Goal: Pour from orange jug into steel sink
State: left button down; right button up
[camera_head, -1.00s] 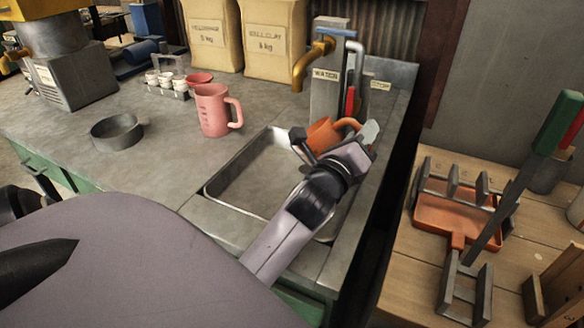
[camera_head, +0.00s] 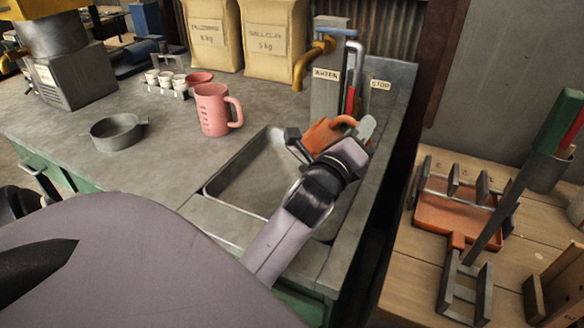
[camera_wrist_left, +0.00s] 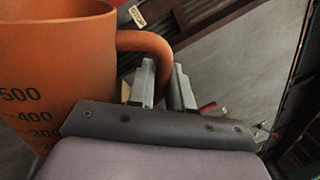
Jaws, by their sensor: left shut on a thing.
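The orange jug (camera_head: 322,136) is over the far end of the steel sink (camera_head: 245,188), below the tap and partly hidden by my left gripper (camera_head: 331,138). The left wrist view shows the jug (camera_wrist_left: 60,65) large at left, with dark volume marks on its side. There my left gripper (camera_wrist_left: 163,88) is shut on the jug's handle, one finger on each side of it. The jug's inside and any liquid are hidden, and its exact tilt is hard to judge. The bare sink floor shows no visible liquid. My right gripper is not in view.
A brass tap (camera_head: 308,62) and a grey post (camera_head: 328,95) stand just behind the jug. A pink jug (camera_head: 213,110) and a grey round dish (camera_head: 117,132) stand on the counter at left. A wooden table with an orange tray (camera_head: 455,220) is at right.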

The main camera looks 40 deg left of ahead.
pick_arm(q)
jog(key=shift+r, duration=0.1)
jog(key=shift+s+a+r+n, duration=0.15)
jog(key=shift+a+n, duration=0.15)
jog(key=shift+n, duration=0.3)
jog(key=shift+a+n+y, duration=0.15)
jog(key=shift+n+y, duration=0.15)
jog(key=shift+y, duration=0.1)
jog(key=shift+s+a+n+b, duration=0.1)
jog(key=shift+a+n+b, duration=0.2)
jog(key=shift+n, duration=0.1)
jog(key=shift+s+a+n, duration=0.15)
jog(key=shift+a+n, duration=0.25)
jog(key=shift+n, duration=0.4)
jog(key=shift+a+y+b, duration=0.15)
jog(key=shift+y+b, duration=0.15)
